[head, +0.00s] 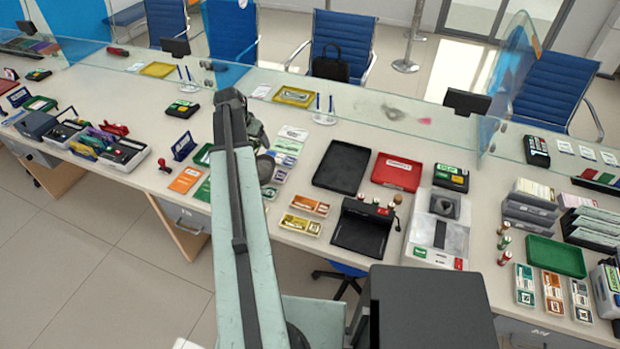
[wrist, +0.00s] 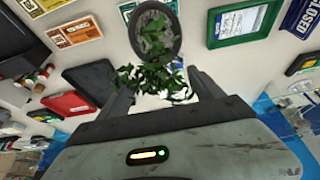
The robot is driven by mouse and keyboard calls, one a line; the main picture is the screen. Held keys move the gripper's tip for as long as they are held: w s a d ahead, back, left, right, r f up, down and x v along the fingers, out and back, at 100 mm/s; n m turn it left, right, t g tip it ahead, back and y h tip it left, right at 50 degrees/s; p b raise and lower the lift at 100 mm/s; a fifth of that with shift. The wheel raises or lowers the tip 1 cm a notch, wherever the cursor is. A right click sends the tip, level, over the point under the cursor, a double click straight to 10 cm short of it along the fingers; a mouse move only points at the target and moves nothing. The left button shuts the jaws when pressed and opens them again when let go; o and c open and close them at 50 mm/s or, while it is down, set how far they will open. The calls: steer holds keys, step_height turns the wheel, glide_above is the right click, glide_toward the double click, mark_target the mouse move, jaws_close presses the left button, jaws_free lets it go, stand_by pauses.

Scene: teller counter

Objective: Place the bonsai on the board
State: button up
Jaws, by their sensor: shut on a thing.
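The bonsai (wrist: 157,76) shows green leaves between my two fingers in the wrist view, with its dark oval pot (wrist: 146,35) beyond them. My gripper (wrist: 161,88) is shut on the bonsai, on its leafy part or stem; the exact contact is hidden. In the head view my gripper (head: 253,130) is over the middle-left of the counter, and the bonsai's dark pot (head: 266,169) hangs beside small cards. A flat black rectangular piece (head: 342,167), board-like or a shallow tray, lies empty to the right; I cannot tell if it is the board.
A red tray (head: 397,171) and a black stamp stand (head: 362,228) are close to the black piece. A grey machine (head: 437,230) stands farther right. Glass screens (head: 390,113) run along the counter's far side. Cards (head: 303,226) lie near the front edge.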

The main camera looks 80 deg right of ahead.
mark_target(254, 146)
steer(key=a, duration=0.1)
steer(key=s+a, duration=0.1)
steer(key=a, duration=0.2)
steer(key=shift+s+f, duration=0.25)
steer(key=shift+s, duration=0.1)
steer(key=s+d+f+b, duration=0.1)
steer(key=s+d, duration=0.8)
steer(key=s, duration=0.2)
steer(key=shift+s+f+b, duration=0.2)
steer(key=shift+s+b, duration=0.15)
steer(key=shift+s, duration=0.05)
steer(key=f+b, duration=0.2)
steer(key=s+f+b, duration=0.1)
steer(key=shift+d+f+b, duration=0.3)
steer(key=shift+f, duration=0.05)
